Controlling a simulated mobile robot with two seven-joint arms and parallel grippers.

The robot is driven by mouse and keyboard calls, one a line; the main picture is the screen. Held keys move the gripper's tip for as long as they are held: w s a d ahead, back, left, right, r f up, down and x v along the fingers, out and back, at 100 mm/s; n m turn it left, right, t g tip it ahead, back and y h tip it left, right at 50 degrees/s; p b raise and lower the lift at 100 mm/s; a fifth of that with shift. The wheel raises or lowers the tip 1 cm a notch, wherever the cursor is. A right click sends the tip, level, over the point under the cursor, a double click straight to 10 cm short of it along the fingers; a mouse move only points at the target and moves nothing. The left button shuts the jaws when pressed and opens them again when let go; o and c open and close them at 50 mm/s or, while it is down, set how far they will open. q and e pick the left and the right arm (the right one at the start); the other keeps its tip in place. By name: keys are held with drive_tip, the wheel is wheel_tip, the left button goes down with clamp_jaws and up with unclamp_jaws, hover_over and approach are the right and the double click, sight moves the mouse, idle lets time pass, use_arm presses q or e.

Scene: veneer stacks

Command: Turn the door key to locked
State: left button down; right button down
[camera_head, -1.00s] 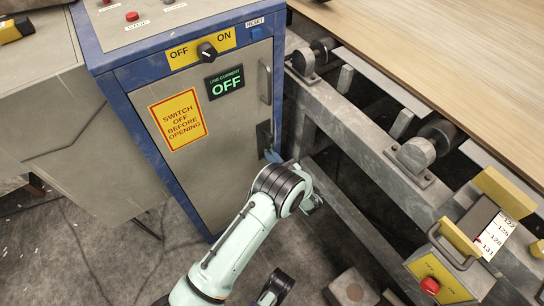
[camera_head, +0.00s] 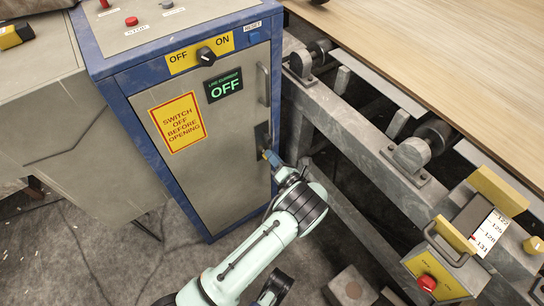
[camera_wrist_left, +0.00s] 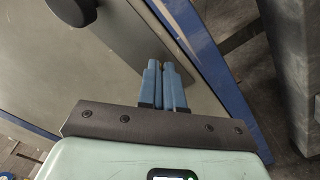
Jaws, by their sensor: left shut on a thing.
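The grey cabinet door (camera_head: 205,130) is closed in its blue frame. A dark lock plate (camera_head: 262,138) sits at the door's right edge, below the handle. My left gripper (camera_head: 271,158) is at the lower end of this plate, its blue fingers shut on the door key. I cannot tell the key's angle. My right gripper is not in view.
The line current display (camera_head: 224,86) reads OFF, and the black selector knob (camera_head: 206,56) is above it. A vertical door handle (camera_head: 263,85) is above the lock. A grey machine frame (camera_head: 345,135) stands close on the right, leaving a narrow gap beside the cabinet.

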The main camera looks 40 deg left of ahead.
use_arm(q)
drive_tip(key=m, duration=0.3)
drive_tip(key=shift+f+m, duration=0.25)
drive_tip(key=shift+m, duration=0.05)
drive_tip(key=shift+f+m, duration=0.2)
drive_tip(key=shift+m, duration=1.8)
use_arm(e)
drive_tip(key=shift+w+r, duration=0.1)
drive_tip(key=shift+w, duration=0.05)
use_arm(q)
drive_tip(key=c, duration=1.3)
unclamp_jaws()
drive_tip(key=shift+w, duration=0.1)
drive_tip(key=shift+d, duration=0.1)
